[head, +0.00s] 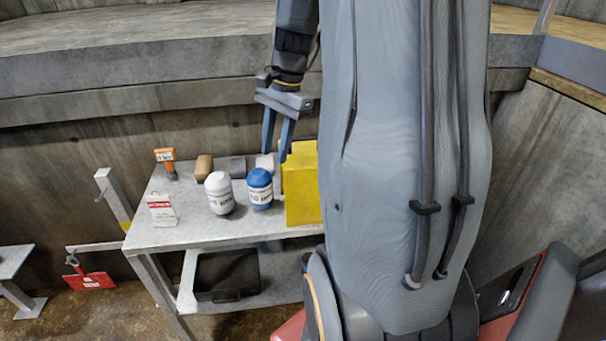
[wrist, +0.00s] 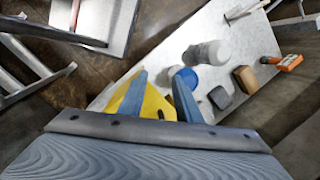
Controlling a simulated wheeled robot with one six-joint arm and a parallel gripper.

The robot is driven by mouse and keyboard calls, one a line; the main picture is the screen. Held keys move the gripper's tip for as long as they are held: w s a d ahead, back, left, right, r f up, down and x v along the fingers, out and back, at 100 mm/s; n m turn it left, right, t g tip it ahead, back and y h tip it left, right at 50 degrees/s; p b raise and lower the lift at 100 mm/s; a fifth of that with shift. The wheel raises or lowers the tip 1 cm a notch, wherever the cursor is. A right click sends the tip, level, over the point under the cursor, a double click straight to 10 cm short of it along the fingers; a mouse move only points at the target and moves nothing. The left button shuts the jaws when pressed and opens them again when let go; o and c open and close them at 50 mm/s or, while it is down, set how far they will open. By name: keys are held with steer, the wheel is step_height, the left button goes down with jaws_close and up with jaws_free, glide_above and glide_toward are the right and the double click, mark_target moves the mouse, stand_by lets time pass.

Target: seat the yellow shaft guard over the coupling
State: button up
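The yellow shaft guard (head: 302,188) stands on the right part of the grey table in the head view, its right side hidden behind my arm. It also shows in the wrist view (wrist: 152,106), below and between my fingers and partly covered by them. My gripper (head: 276,156) points down beside the guard's upper left edge in the head view. In the wrist view its two blue fingers (wrist: 162,73) are apart with nothing held between them. I cannot tell whether a finger touches the guard. I cannot make out the coupling in either view.
A black bin (head: 228,275) sits below. A red tag (head: 90,281) hangs left.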

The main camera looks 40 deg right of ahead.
mark_target(304, 139)
steer(key=d+r+m, duration=0.1)
steer(key=d+m, duration=0.1)
steer(key=d, duration=0.2)
steer(key=d+r+m+t+y, duration=0.1)
steer(key=d+r+m, duration=0.1)
steer(key=d+m, duration=0.1)
steer(key=d+r+m, duration=0.1)
steer(key=d+m, duration=0.2)
steer(key=d, duration=0.3)
steer(key=shift+r+y, duration=0.3)
steer(key=shift+m, duration=0.3)
steer(key=p+x, duration=0.1)
steer(key=x, duration=0.2)
steer(key=p+x, duration=0.1)
steer(key=x, duration=0.3)
steer(key=shift+a+f, duration=0.25)
steer(key=shift+a, duration=0.05)
steer(key=shift+t, duration=0.3)
steer(key=shift+c, duration=0.3)
jaws_close()
